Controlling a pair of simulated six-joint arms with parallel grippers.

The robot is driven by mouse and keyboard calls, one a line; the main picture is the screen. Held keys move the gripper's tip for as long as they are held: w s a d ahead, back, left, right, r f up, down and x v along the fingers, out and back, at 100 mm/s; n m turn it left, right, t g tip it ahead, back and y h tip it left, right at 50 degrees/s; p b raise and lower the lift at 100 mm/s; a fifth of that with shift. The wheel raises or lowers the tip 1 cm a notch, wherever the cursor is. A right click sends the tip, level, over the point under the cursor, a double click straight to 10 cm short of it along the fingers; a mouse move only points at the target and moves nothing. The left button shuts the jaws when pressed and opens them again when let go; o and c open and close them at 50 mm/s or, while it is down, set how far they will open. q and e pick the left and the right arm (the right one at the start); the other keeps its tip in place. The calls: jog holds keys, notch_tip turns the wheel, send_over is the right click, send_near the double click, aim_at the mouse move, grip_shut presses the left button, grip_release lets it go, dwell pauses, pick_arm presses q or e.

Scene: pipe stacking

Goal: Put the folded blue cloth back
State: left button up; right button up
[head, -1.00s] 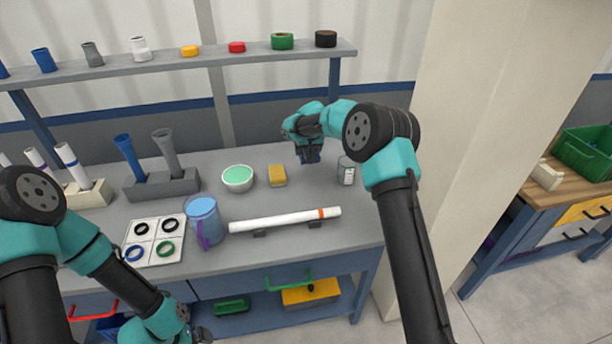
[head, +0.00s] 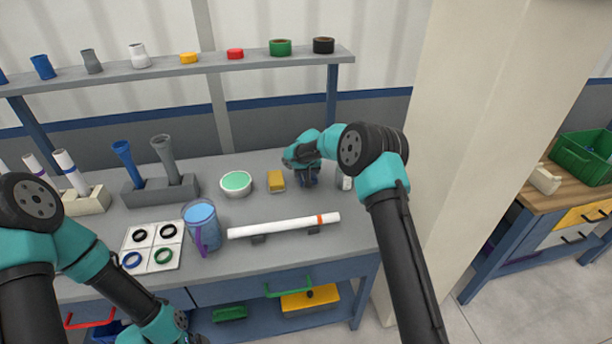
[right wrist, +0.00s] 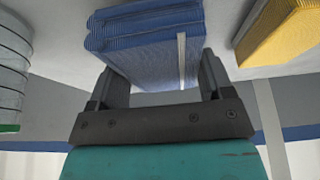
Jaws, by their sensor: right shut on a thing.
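The folded blue cloth (right wrist: 145,40) is between the fingers of my right gripper (right wrist: 160,75) in the right wrist view, a thick ribbed bundle with a pale strip on it. The gripper is shut on it. In the head view my right gripper (head: 307,176) is low over the right part of the bench, and only a little dark blue shows under it. I cannot tell whether the cloth touches the bench top. My left arm is at the lower left of the head view, its gripper out of view.
A yellow sponge (head: 276,181) lies just left of the gripper. A clear jar (head: 346,182) stands close on its right, partly hidden by my arm. A bowl (head: 236,184), a blue jug (head: 202,226) and a white pipe on rests (head: 284,227) are nearby on the bench (head: 345,252).

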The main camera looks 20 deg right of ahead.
jog(key=shift+f, duration=1.05)
jog(key=shift+f, duration=0.15)
jog(key=o, duration=0.8)
jog(key=v, duration=1.2)
jog(key=shift+d, duration=0.1)
